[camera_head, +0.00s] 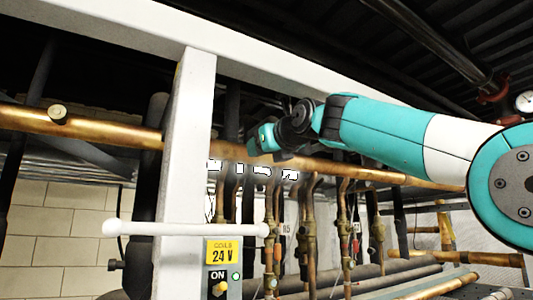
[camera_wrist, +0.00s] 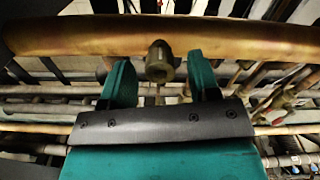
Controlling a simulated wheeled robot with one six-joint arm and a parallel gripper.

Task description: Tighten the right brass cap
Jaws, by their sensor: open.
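A copper pipe (camera_head: 110,127) runs across the head view and along the top of the wrist view (camera_wrist: 90,36). In the wrist view a dull brass cap (camera_wrist: 159,60) with a dark round recess projects from the pipe. My gripper (camera_wrist: 160,70) is open, with one teal finger on each side of that cap and a visible gap on both sides. I cannot tell how deep the cap sits between the fingers. In the head view my gripper (camera_head: 262,146) is at the pipe, right of the post, and hides the cap there. Another brass cap (camera_head: 58,114) shows left of the post.
A white post (camera_head: 186,130) stands left of my gripper, with a pale horizontal bar (camera_head: 185,229) at its lower part. A control box with a yellow 24 V label (camera_head: 221,252) and a switch hangs beside it. Several vertical copper lines (camera_head: 310,235) crowd below the pipe.

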